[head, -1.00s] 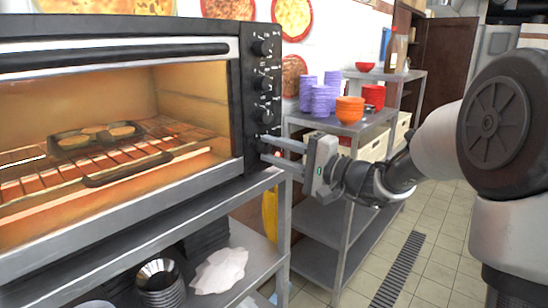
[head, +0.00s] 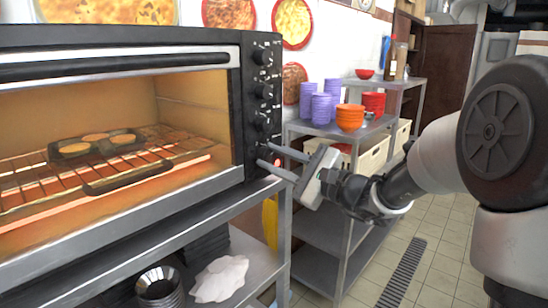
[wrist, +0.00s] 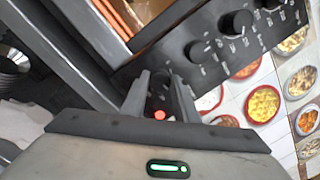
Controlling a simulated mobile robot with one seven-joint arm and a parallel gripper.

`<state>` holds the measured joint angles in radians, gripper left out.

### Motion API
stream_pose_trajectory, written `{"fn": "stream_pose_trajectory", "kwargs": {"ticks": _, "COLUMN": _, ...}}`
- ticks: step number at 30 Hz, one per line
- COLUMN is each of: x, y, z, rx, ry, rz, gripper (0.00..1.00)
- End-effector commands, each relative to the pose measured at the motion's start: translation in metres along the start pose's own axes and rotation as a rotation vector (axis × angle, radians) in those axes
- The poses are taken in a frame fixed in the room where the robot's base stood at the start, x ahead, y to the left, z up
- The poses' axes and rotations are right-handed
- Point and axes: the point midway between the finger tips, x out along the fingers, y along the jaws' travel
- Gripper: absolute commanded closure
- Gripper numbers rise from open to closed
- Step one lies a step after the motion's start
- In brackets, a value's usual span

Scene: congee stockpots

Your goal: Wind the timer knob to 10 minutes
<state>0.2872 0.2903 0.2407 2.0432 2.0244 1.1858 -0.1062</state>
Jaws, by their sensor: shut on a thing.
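The timer knob (wrist: 160,88) is the lowest knob on the oven's black control panel (head: 263,75). It is dark and mostly hidden between my fingers, so its pointer and setting cannot be read. My gripper (head: 263,156) reaches it from the right and is shut on it, with its body tilted. In the wrist view, the two grey fingers (wrist: 160,84) stand on either side of the knob. A red light (wrist: 159,114) glows just beside it and also shows in the head view (head: 277,161).
The lit oven (head: 120,62) holds a tin (head: 70,150) on a rack. Behind my gripper, a metal shelf (head: 350,128) carries purple cups (head: 321,108) and orange bowls (head: 350,117).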

Motion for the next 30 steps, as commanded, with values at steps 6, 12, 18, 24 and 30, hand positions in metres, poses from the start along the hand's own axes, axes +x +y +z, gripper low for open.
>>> {"fn": "stream_pose_trajectory", "kwargs": {"ticks": 6, "x": -0.0001, "y": -0.0002, "z": 0.0, "rx": 0.044, "ry": 0.003, "rz": -0.004, "gripper": 0.95}}
{"fn": "stream_pose_trajectory", "kwargs": {"ticks": 12, "x": -0.0001, "y": -0.0001, "z": -0.0001, "rx": 0.053, "ry": 0.003, "rz": -0.005, "gripper": 0.95}}
{"fn": "stream_pose_trajectory", "kwargs": {"ticks": 18, "x": -0.0001, "y": -0.0001, "z": -0.0002, "rx": 0.052, "ry": 0.003, "rz": -0.005, "gripper": 0.95}}
{"fn": "stream_pose_trajectory", "kwargs": {"ticks": 24, "x": -0.0001, "y": -0.0001, "z": -0.0002, "rx": 0.051, "ry": 0.003, "rz": -0.005, "gripper": 0.54}}
{"fn": "stream_pose_trajectory", "kwargs": {"ticks": 30, "x": -0.0001, "y": -0.0001, "z": -0.0001, "rx": 0.051, "ry": 0.003, "rz": -0.004, "gripper": 0.54}}
